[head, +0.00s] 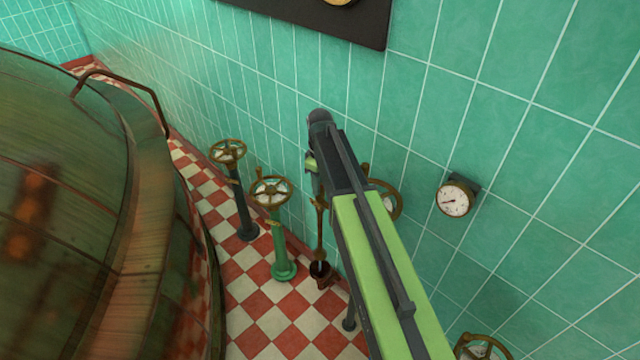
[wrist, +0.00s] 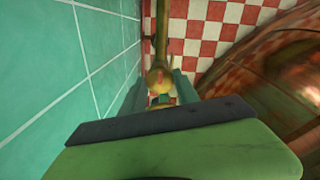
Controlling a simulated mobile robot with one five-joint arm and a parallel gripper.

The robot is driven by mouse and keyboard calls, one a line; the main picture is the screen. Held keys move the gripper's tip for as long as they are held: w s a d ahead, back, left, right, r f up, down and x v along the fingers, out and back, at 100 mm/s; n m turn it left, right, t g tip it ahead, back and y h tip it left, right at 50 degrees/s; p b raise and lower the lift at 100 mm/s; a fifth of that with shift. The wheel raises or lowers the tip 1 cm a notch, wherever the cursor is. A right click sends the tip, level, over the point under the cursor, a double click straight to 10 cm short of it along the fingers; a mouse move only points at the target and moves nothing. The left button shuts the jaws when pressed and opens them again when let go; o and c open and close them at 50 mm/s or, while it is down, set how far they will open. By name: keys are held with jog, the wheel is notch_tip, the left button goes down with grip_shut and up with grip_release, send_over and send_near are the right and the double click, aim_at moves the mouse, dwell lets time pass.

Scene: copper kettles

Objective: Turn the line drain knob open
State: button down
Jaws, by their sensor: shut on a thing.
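A round brass knob (wrist: 160,77) with a red mark shows in the wrist view, at the near end of a slim brass pipe (wrist: 163,35). My gripper (wrist: 161,91) has its two fingers on either side of the knob and is shut on it. The fingers' contact is partly hidden by my own wrist. In the head view my arm reaches in from the lower right, its end above a thin brass upright (head: 319,235) over a small dark red drain cup (head: 320,271). The knob itself is mostly hidden there.
Handwheels on a dark post (head: 228,151) and a green post (head: 271,191) stand left of my arm. Another wheel (head: 388,200) is partly behind it. A gauge (head: 455,200) is on the tiled wall. A large copper kettle (head: 70,210) fills the left.

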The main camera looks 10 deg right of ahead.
jog(key=c, duration=0.9)
grip_release()
jog(key=shift+r, duration=0.1)
notch_tip(320, 180, up, 17)
jog(key=p, duration=1.7)
